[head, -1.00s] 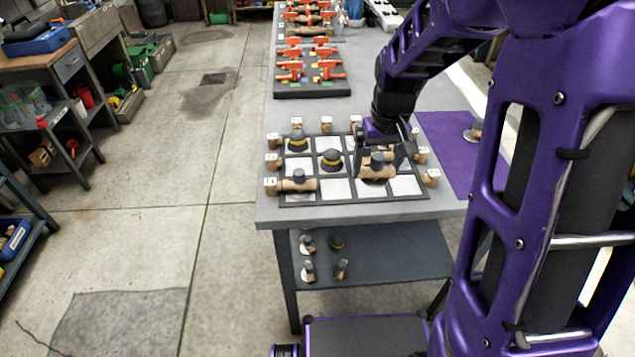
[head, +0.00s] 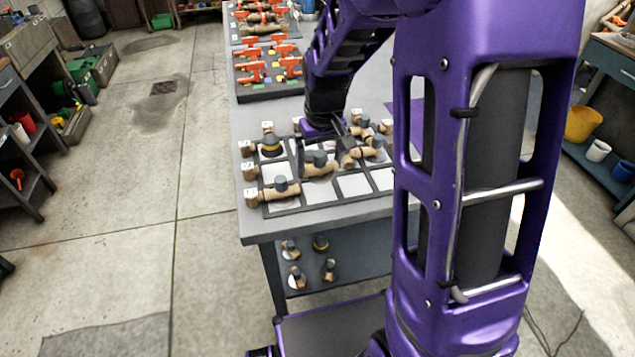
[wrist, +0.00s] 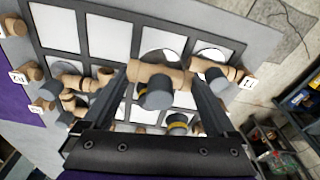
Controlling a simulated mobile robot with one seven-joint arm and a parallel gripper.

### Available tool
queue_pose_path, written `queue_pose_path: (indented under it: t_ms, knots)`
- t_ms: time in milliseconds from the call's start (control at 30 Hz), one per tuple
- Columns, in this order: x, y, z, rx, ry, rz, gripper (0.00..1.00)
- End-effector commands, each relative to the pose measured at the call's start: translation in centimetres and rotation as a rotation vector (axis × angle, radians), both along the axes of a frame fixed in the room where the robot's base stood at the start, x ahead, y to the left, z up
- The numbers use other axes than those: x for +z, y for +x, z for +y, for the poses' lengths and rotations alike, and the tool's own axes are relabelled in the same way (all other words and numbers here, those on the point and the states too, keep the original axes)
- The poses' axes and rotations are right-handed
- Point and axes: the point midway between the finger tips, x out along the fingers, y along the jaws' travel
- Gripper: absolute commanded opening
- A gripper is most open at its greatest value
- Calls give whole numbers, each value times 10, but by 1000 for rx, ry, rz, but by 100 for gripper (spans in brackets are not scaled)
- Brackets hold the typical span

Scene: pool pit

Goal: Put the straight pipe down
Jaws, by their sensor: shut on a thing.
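My gripper (head: 322,160) is shut on the straight pipe (head: 320,169), a tan tube with a dark grey cap. In the wrist view the pipe (wrist: 156,75) lies crosswise between both fingers. It is over the compartment tray (head: 330,206), near the second front compartment from the left; whether it touches the tray floor I cannot tell. A similar capped pipe (head: 272,193) lies in the front-left compartment, just beside the held one. A yellow-ringed dark cap piece (head: 272,146) stands behind it. Another yellow-ringed piece (wrist: 178,122) shows in the wrist view, partly hidden.
Tan fittings (head: 372,146) stand at the tray's right. Front-row compartments right of the pipe, such as this white one (head: 353,185), are bare. Labelled wooden blocks (head: 250,197) line the tray. A rack of orange-handled valves (head: 265,70) is behind. Several fittings (head: 293,275) sit on the lower shelf.

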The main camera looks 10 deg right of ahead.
Motion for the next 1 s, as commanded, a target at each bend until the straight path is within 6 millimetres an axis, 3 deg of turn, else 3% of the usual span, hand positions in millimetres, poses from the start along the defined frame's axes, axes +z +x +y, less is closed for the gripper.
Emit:
queue_pose_path:
  t_ms: [433,833,867,1000]
  knots:
    - [-50,0,0,0,0,1,21]
    - [-56,0,0,0,0,-2,21]
    - [-54,0,0,0,0,-1,98]
    - [-54,0,0,0,0,-1,100]
